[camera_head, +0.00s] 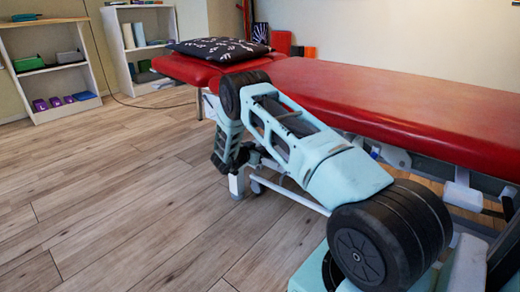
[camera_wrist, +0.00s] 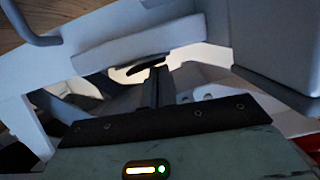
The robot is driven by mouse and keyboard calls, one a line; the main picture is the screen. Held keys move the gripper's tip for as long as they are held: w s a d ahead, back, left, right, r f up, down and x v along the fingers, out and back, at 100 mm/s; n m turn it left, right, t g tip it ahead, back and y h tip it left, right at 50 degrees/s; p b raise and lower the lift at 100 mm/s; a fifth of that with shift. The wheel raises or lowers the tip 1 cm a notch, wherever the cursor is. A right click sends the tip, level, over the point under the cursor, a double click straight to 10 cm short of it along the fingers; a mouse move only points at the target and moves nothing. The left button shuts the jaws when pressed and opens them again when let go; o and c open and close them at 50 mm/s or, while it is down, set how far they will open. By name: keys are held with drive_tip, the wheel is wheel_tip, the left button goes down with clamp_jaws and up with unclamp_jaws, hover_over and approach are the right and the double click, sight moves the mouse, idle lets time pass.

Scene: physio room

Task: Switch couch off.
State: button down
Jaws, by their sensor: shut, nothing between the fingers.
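The red couch (camera_head: 400,100) stretches across the right side of the head view, on a pale metal frame. My gripper (camera_head: 222,160) hangs down beside the couch's near side, around the height of the frame; my forearm hides part of the couch there. In the wrist view my gripper (camera_wrist: 156,76) shows as dark fingers, shut and empty, pointing in among pale couch frame parts (camera_wrist: 140,47). I cannot make out a couch switch in either view. I cannot tell whether the fingertips touch anything.
A black patterned pillow (camera_head: 218,48) lies on the couch's head end. White shelves (camera_head: 50,70) with boxes stand at the back left. A dark cable (camera_head: 140,105) runs along the floor by the shelves. The wooden floor (camera_head: 110,200) left of the couch is clear.

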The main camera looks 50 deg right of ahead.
drive_tip(key=p+v, duration=0.8)
drive_tip(key=v, duration=0.9)
drive_tip(key=shift+a+p, duration=0.2)
drive_tip(key=shift+p, duration=0.2)
drive_tip(key=shift+r, duration=0.15)
